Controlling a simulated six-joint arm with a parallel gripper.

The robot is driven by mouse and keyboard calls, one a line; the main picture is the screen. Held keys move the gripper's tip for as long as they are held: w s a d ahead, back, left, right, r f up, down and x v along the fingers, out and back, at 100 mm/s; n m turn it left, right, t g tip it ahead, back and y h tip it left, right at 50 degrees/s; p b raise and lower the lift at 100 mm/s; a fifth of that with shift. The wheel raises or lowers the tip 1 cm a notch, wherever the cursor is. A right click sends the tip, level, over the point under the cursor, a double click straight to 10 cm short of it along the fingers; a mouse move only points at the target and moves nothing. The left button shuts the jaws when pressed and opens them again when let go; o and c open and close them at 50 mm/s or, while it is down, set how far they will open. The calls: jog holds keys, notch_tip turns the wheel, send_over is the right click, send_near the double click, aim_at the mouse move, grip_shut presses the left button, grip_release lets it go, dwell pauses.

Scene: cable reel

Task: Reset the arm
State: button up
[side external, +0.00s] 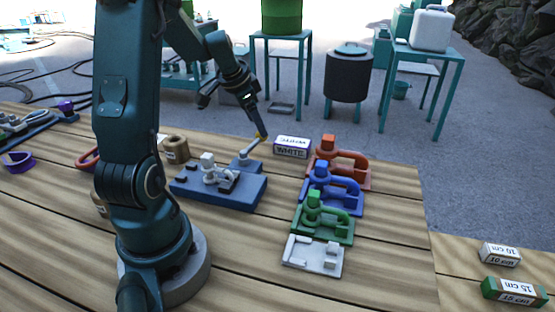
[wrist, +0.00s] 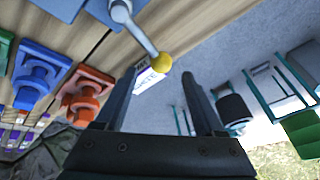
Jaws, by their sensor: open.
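My gripper (side external: 259,125) is open, its fingers pointing down over the far edge of the blue machine (side external: 240,193). In the wrist view the two dark fingers (wrist: 162,75) stand wide apart with nothing held between them. A grey lever (side external: 251,149) with a yellow knob (side external: 262,138) rises from the machine. The knob (wrist: 162,62) shows just beyond the fingertip gap in the wrist view; I cannot tell if a finger touches it. A white-labelled box (side external: 292,148) reading "WHITE" lies right of the lever.
Orange (side external: 349,178), blue (side external: 347,199) and green (side external: 340,231) holders with coils stand in a row, with an empty white holder (side external: 300,263) in front. Label blocks (side external: 500,254) lie at the right. Tables and a dark drum (side external: 348,80) stand behind the bench.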

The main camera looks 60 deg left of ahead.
jog(key=shift+s+d+r, duration=0.1)
jog(key=shift+s+r, duration=0.05)
jog(key=shift+r, duration=0.2)
jog(key=w+d+r+m+t+h, duration=0.1)
jog(key=d+r+m, duration=0.1)
jog(key=d+r, duration=0.5)
jog(key=w+d+r+m+t, duration=0.1)
jog(key=d+r+m+t, duration=0.15)
jog(key=d, duration=0.85)
jog(key=s+d+h, duration=0.2)
jog(key=s+d, duration=0.5)
jog(key=d, duration=0.1)
jog(key=s+f+n+g, duration=0.2)
jog(key=s+f+n, duration=0.1)
jog(key=s, duration=0.3)
jog(key=shift+s+d+f+n+y, duration=0.2)
jog(key=shift+n+y, duration=0.2)
jog(key=shift+n, duration=0.45)
jog(key=shift+g, duration=0.25)
